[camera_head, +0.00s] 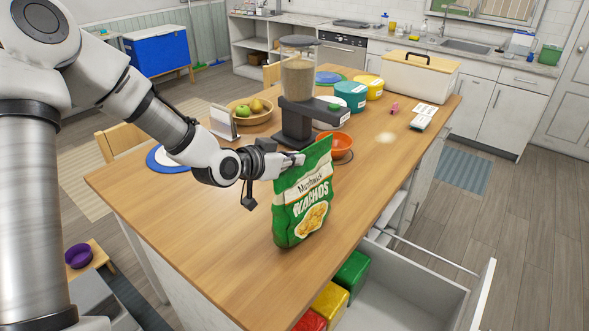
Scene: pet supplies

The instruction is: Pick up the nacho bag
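The nacho bag (303,197) is green with a white label and a picture of chips. It appears upright, slightly tilted, near the front edge of the wooden table (200,220). My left gripper (291,160) reaches in from the left at the bag's upper left edge. Its fingertips overlap the bag's top in the picture. The bag hides part of the fingers, so their grip on it is unclear. I cannot tell whether the bag's bottom touches the table. My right gripper is not in view.
Behind the bag stand a dark feeder (298,95) and an orange bowl (335,144). A fruit bowl (250,118), teal tin (349,96) and white bin (417,75) sit farther back. An open drawer (400,290) juts out at the lower right. The front-left tabletop is clear.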

